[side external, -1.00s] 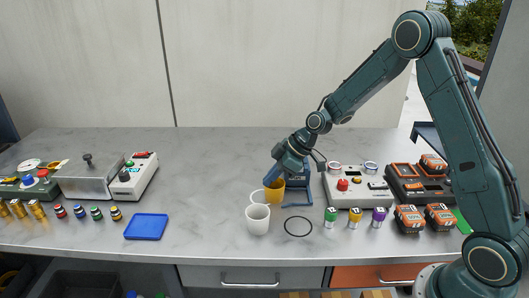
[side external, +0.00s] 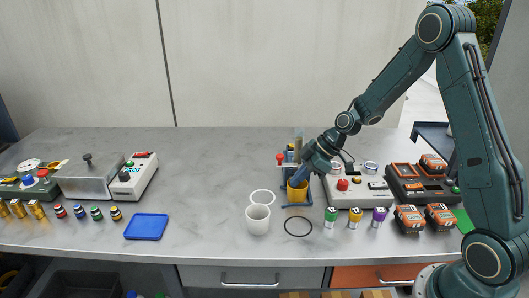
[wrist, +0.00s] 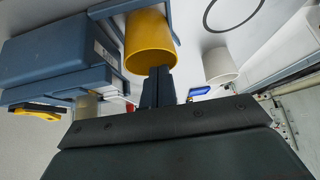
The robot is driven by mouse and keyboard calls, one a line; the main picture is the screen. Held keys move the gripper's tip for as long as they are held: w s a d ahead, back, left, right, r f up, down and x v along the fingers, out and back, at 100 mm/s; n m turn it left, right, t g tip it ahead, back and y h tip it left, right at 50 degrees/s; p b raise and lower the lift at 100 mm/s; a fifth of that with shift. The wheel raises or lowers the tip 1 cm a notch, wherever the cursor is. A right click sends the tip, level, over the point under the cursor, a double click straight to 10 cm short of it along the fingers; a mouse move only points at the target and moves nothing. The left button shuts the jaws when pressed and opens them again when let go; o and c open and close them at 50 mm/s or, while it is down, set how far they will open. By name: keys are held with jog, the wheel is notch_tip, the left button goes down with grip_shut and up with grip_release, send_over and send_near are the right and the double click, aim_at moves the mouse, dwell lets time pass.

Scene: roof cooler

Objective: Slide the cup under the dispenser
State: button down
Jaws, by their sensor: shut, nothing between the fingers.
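The yellow cup (side external: 297,194) stands upright on the foot of the small blue dispenser (side external: 284,178), which has a red knob on its left. The cup also shows in the wrist view (wrist: 148,38), with its open mouth toward the camera and blue dispenser parts (wrist: 60,60) beside it. My gripper (side external: 301,182) is shut and empty, pointing down and left at the cup's rim. In the wrist view its fingertips (wrist: 158,72) overlap the cup's rim. I cannot tell whether they are inside the cup or just outside it.
A white cup (side external: 257,220) stands front left, near a white ring (side external: 262,197). A black ring (side external: 298,226) lies in front of the dispenser. Several coloured cans (side external: 355,217) and a control box (side external: 358,190) are to the right. A blue tray (side external: 146,227) lies left, with clear counter between.

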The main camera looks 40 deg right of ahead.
aim_at(340, 180)
jog(key=shift+r, duration=0.75)
jog(key=shift+r, duration=0.1)
jog(key=shift+r, duration=0.15)
jog(key=shift+d+r, duration=0.1)
jog(key=shift+r, duration=0.05)
jog(key=s+d, duration=0.8)
jog(key=shift+s+d, duration=0.1)
jog(key=shift+d, duration=0.15)
